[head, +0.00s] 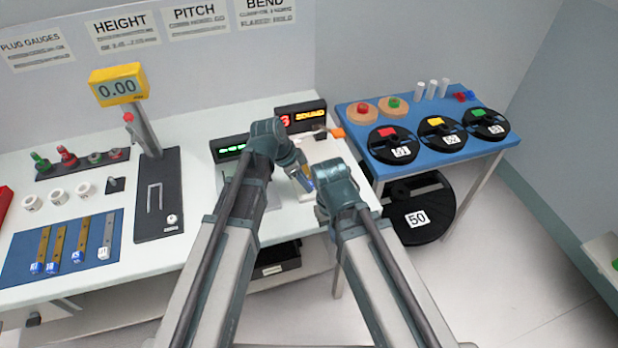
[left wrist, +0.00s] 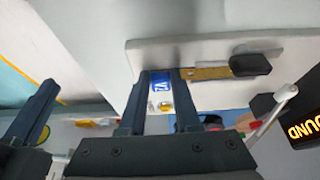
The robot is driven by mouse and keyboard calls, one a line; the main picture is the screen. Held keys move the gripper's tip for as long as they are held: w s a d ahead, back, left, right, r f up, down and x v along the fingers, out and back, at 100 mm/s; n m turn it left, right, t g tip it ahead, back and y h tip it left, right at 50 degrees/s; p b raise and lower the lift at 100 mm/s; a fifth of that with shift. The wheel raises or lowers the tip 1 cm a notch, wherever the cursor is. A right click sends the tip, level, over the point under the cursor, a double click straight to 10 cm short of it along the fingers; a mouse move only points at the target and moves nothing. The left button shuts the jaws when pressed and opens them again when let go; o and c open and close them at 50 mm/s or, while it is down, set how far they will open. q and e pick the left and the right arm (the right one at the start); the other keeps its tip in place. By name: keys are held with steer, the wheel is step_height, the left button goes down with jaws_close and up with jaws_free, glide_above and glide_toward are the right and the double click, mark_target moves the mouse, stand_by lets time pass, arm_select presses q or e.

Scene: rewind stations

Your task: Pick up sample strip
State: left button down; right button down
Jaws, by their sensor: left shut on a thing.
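A brass sample strip with a blue tag (left wrist: 160,88) lies between the two fingers of my left gripper (left wrist: 165,78) in the left wrist view. The gripper is shut on its tagged end. The brass part (left wrist: 208,73) runs right along a pale fixture plate (left wrist: 205,45) to a black clamp piece (left wrist: 250,64). I cannot tell whether the clamp presses on it. In the head view, my left gripper (head: 303,178) is at the fixture (head: 318,150), with a bit of blue at its tips. My right gripper (head: 322,200) is close beside it, its fingers mostly hidden by its wrist.
Several tagged strips lie on a blue mat (head: 20,262) at the left. A height gauge (head: 158,195) stands beside it. Lit displays (head: 300,116) stand behind the fixture. A blue table (head: 455,142) with labelled reels is at the right. Open floor lies at the front right.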

arm_select(q)
steer(key=shift+r, duration=0.1)
step_height(320, 180, up, 10)
steer(key=p, duration=1)
steer(key=shift+a, duration=0.1)
